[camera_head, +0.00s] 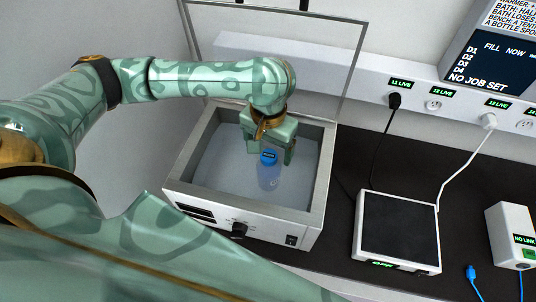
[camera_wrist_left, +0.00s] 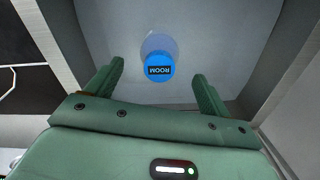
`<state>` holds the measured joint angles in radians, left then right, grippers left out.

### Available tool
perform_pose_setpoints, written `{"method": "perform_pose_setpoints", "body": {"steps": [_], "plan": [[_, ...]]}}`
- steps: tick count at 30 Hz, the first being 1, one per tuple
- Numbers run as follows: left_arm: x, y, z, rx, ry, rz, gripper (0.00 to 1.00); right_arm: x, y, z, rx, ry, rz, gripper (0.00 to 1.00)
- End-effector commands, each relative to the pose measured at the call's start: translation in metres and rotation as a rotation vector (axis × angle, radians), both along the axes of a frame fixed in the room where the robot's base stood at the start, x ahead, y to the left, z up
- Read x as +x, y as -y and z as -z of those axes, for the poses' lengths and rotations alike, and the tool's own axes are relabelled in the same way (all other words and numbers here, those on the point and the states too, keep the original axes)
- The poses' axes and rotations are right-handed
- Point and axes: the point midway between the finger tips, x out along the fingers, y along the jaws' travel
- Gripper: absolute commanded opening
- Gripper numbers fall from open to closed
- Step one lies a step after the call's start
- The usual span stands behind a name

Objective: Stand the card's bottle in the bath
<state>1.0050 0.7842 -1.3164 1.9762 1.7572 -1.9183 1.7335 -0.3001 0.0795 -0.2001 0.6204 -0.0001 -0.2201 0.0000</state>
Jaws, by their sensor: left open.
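A clear bottle with a blue cap (camera_head: 268,172) stands upright inside the bath, towards its front right. In the left wrist view its cap (camera_wrist_left: 160,69) reads "ROOM". The bath (camera_head: 172,180) is a grey-walled box with a raised clear lid behind it. My left gripper (camera_head: 270,157) reaches down into the bath from above, just behind the bottle. Its two fingers are open and apart, and in the left wrist view (camera_wrist_left: 158,82) the cap lies just beyond the fingertips, between their lines. No finger visibly grips it. The right gripper is not seen.
A flat black-topped plate unit (camera_head: 398,225) stands right of the bath. A white box marked "NO LINK" (camera_head: 512,232) is at the far right. Cables run from sockets on the wall rail to the bench. The raised lid (camera_head: 345,60) stands behind my left arm.

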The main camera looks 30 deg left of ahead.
Motion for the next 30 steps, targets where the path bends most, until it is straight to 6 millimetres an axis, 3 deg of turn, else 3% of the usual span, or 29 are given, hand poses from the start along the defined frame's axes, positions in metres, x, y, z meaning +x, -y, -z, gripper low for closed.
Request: {"method": "perform_pose_setpoints", "body": {"steps": [1,3,9,30], "plan": [[0.001,0.0,-0.015,0.001,0.004,0.0,0.81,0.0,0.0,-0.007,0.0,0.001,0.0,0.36],[0.001,0.0,-0.027,0.001,0.003,0.0,0.81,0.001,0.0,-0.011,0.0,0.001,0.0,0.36],[0.0,0.0,-0.044,0.0,0.0,0.0,0.81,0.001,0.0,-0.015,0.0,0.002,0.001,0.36],[0.0,0.0,-0.044,0.0,-0.001,-0.001,0.81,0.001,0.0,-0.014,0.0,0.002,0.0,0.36]]}}
